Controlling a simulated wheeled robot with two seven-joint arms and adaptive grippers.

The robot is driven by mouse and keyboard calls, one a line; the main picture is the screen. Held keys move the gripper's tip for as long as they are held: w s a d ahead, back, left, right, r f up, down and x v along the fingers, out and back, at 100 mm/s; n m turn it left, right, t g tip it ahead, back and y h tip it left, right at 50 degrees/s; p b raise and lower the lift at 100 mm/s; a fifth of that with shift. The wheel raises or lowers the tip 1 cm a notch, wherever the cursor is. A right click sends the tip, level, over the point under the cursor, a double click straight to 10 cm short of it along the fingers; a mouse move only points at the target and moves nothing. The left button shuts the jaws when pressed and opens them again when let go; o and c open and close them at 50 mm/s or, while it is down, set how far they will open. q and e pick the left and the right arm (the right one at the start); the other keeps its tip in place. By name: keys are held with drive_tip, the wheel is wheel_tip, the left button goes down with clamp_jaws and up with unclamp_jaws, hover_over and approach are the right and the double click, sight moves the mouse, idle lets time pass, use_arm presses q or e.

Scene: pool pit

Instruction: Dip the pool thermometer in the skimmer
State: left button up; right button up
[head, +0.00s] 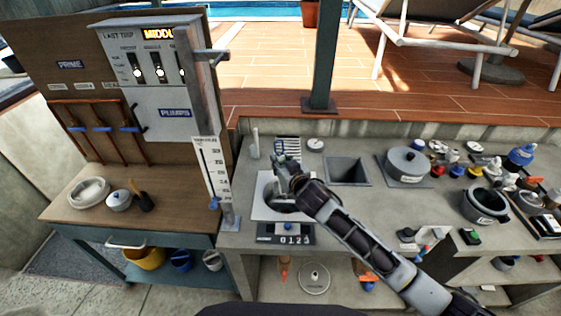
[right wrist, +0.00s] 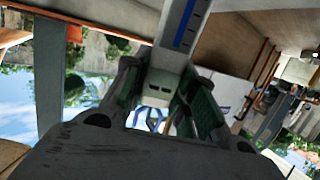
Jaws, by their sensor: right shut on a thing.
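My right gripper (head: 283,166) is raised over the far part of a white square plate with a dark round opening, which looks like the skimmer (head: 263,207). In the right wrist view, the right gripper (right wrist: 160,88) is shut on a pale grey piece with a blue marked strip, which looks like the pool thermometer (right wrist: 183,38). Its lower end sits between the two green-padded fingers. In the head view, the gripper and forearm hide part of the opening, and I cannot tell how far the held piece is from it. My left gripper is not in view.
A tall white scale (head: 215,175) stands left of the plate, and a counter display (head: 286,234) is in front. A square basin (head: 348,171) and lidded pot (head: 407,163) are right. A blue-striped item (head: 288,144) and a white tube (head: 254,143) are behind.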

drive_tip(key=shift+s+d+f+b, duration=0.1)
drive_tip(key=shift+s+f+b, duration=0.1)
drive_tip(key=shift+f+b, duration=0.6)
drive_tip(key=shift+s+d+f+b, duration=0.15)
drive_tip(key=shift+s+f+b, duration=0.15)
drive_tip(key=shift+f, duration=0.85)
drive_tip(key=shift+s+d+f+b, duration=0.15)
drive_tip(key=shift+f+b, duration=0.4)
drive_tip(key=shift+f, duration=0.45)
drive_tip(key=shift+s+f+b, duration=0.25)
drive_tip(key=shift+f+b, duration=0.35)
drive_tip(key=shift+f, duration=0.45)
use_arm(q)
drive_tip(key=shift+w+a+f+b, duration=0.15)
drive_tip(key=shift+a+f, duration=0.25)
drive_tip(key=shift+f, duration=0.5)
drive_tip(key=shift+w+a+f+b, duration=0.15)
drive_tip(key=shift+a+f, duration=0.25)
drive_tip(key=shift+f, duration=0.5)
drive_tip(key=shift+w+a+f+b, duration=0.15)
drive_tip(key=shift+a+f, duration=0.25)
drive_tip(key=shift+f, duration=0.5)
use_arm(e)
drive_tip(key=shift+s+d+f, duration=0.1)
drive_tip(key=shift+s+f, duration=0.05)
drive_tip(key=shift+f, duration=0.5)
idle(0.6)
